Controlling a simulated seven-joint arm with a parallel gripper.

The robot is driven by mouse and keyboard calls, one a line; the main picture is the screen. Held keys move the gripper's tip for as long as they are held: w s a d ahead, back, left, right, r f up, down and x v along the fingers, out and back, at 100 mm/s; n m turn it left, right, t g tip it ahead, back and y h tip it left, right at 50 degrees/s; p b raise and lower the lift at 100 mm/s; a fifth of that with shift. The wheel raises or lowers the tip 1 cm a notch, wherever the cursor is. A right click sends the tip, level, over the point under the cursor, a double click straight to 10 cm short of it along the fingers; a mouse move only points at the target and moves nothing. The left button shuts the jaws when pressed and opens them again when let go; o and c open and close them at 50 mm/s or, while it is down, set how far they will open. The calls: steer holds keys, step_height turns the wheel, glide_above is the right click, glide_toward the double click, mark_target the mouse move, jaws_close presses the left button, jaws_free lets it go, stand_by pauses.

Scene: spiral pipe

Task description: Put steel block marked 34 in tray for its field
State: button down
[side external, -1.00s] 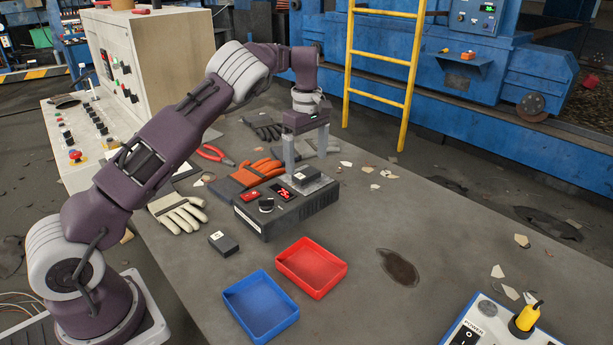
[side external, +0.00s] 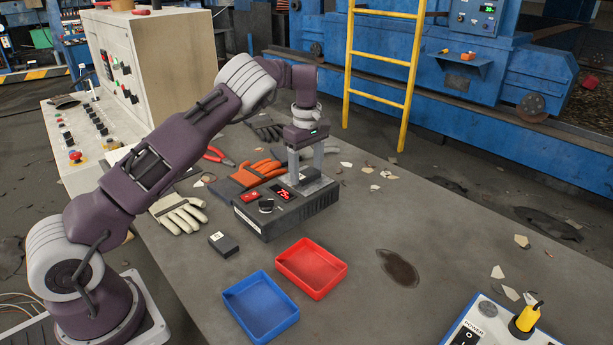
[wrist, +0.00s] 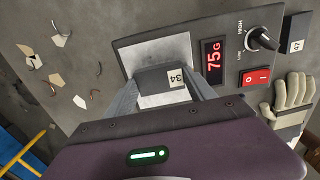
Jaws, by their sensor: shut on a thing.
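The steel block marked 34 (wrist: 160,79) is dark with a white label and sits on the pale metal plate of the meter box. My gripper (side external: 305,179) is shut on this block, with one finger on each side of it in the wrist view (wrist: 163,88). In the side view the fingers partly hide the block. The meter box (side external: 270,222) has a red display (wrist: 212,61) reading 75 G. A red tray (side external: 312,270) and a blue tray (side external: 262,305) stand empty on the table in front of the box.
A second dark block, marked 47 (wrist: 296,45), lies on the table left of the box (side external: 223,243). Gloves (side external: 178,213) and red pliers (side external: 216,157) lie behind and left. A control box (side external: 490,325) stands front right.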

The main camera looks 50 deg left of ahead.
step_height(320, 180, up, 10)
steer(key=m, duration=1.7)
glide_above(311, 270)
step_height(311, 270, down, 6)
step_height(311, 270, down, 9)
steer(key=shift+s+d+f, duration=0.1)
steer(key=shift+f, duration=0.3)
steer(key=shift+c, duration=1.6)
jaws_free()
steer(key=shift+f, duration=0.1)
